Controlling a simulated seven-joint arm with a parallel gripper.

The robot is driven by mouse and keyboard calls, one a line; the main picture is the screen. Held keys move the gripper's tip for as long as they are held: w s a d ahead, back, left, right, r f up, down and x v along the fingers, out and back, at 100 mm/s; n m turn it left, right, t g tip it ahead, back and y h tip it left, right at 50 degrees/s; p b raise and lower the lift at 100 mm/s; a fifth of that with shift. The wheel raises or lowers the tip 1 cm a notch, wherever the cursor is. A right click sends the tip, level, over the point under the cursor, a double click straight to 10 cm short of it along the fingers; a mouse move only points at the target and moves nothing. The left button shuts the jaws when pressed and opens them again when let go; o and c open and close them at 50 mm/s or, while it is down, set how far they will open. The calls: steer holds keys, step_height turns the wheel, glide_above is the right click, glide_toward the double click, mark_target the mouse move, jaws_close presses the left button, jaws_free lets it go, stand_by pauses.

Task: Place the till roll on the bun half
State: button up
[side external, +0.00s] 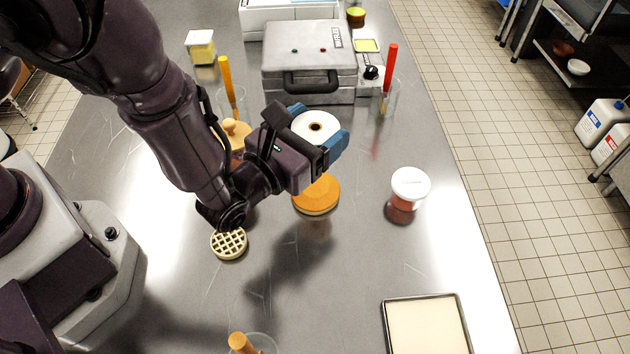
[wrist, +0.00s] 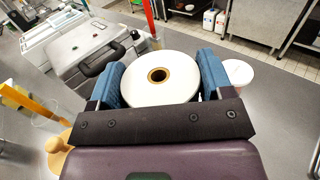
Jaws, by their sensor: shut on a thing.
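The till roll (side external: 309,120) is white with a brown core. It lies flat between the blue fingers of my gripper (side external: 318,133), which is shut on it. In the wrist view the till roll (wrist: 150,88) sits level between both fingers of my gripper (wrist: 162,85). The bun half (side external: 316,195) is orange-brown and domed, and lies on the steel table below my gripper and the roll. My gripper hides part of its far side. The gap between roll and bun is hard to judge. The bun half is not visible in the wrist view.
A waffle (side external: 229,243) lies left of the bun half, and a white-lidded tub (side external: 409,188) stands to its right. A grey case (side external: 310,62) is behind. Glasses holding an orange stick (side external: 227,82) and a red stick (side external: 389,70) flank it. A tray (side external: 425,325) lies at front right.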

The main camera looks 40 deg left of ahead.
step_height(320, 180, down, 8)
steer(key=shift+f, duration=0.1)
stand_by(0.4)
steer(key=shift+f, duration=0.15)
steer(key=o, duration=1)
steer(key=shift+r, duration=0.2)
steer(key=s, duration=1.2)
